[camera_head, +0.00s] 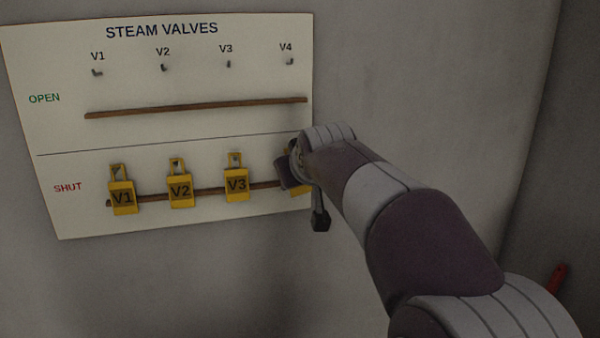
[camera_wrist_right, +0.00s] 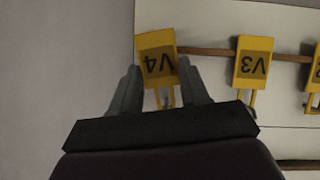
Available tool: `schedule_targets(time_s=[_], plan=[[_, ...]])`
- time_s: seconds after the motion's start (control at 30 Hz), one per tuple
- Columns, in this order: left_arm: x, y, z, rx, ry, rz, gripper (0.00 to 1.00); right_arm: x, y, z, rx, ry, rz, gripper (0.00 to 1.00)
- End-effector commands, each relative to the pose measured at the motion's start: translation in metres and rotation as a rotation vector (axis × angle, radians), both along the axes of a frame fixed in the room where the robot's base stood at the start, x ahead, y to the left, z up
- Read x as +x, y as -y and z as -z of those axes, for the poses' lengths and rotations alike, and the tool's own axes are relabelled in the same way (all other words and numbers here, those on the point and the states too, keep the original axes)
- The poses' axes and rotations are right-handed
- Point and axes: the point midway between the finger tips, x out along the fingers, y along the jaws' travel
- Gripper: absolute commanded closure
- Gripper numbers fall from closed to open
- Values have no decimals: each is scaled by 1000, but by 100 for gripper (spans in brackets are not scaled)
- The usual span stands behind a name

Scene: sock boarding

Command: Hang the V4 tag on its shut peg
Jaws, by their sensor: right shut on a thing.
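The yellow V4 tag (camera_wrist_right: 158,62) shows upside down in the right wrist view, slightly tilted, between the fingers of my right gripper (camera_wrist_right: 160,85). The gripper is shut on it. In the head view my right gripper (camera_head: 290,178) is at the V4 place in the SHUT row and hides most of the tag (camera_head: 301,190). The tag lies against the lower brown rail (camera_head: 208,192) near its right end. The shut peg for V4 is hidden, so I cannot tell whether the tag's loop is around it. My left gripper is not in view.
Yellow tags V1 (camera_head: 122,197), V2 (camera_head: 180,190) and V3 (camera_head: 237,184) hang in the SHUT row of the white board (camera_head: 200,135). The OPEN row's pegs, including the V4 one (camera_head: 290,62), are bare above the upper rail (camera_head: 195,108). Bare wall lies right of the board.

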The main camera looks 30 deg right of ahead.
Motion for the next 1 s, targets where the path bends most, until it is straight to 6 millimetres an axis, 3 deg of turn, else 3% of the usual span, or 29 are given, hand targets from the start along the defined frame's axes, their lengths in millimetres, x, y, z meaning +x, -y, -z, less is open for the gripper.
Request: schedule_targets(time_s=[0.43, 0.47, 0.53, 0.57, 0.87, 1.0], plan=[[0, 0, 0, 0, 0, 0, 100, 0, 0, -1, 0, 1, 0, 83], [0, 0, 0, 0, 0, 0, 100, 0, 0, -1, 0, 1, 0, 52], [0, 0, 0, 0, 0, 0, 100, 0, 0, -1, 0, 1, 0, 29], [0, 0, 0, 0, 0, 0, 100, 0, 0, -1, 0, 1, 0, 25], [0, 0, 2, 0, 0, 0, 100, -2, -1, -1, -1, 2, 0, 25], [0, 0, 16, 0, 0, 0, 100, -22, -7, -11, -1, 9, 0, 25]])
